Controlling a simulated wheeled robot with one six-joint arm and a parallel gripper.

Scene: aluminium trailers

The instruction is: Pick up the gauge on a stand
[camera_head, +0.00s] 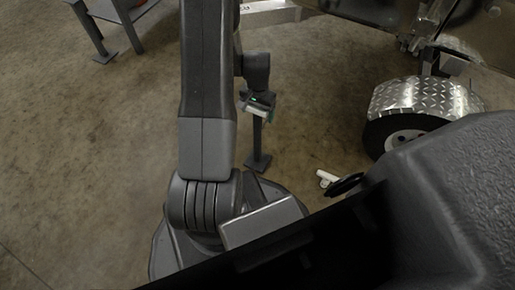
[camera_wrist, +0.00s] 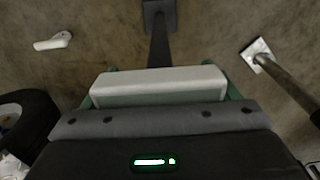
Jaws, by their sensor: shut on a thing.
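My gripper (camera_head: 258,104) hangs at the end of my arm, in the middle of the head view. In the wrist view its green fingers stand at both ends of a pale, bar-shaped block (camera_wrist: 160,84) and are shut on it. A dark post (camera_wrist: 159,48) with a square foot runs down from behind this block. I take block and post as the gauge on a stand. The post also shows below my gripper in the head view (camera_head: 257,138). No gauge face is visible. I cannot tell whether the foot touches the floor.
A trailer wheel with a diamond-plate fender (camera_head: 420,98) stands at the right. A small white object (camera_head: 325,179) lies on the floor. A metal post with a pale foot plate (camera_wrist: 257,51) is at the right in the wrist view. Dark legs (camera_head: 95,38) stand upper left. Floor between is clear.

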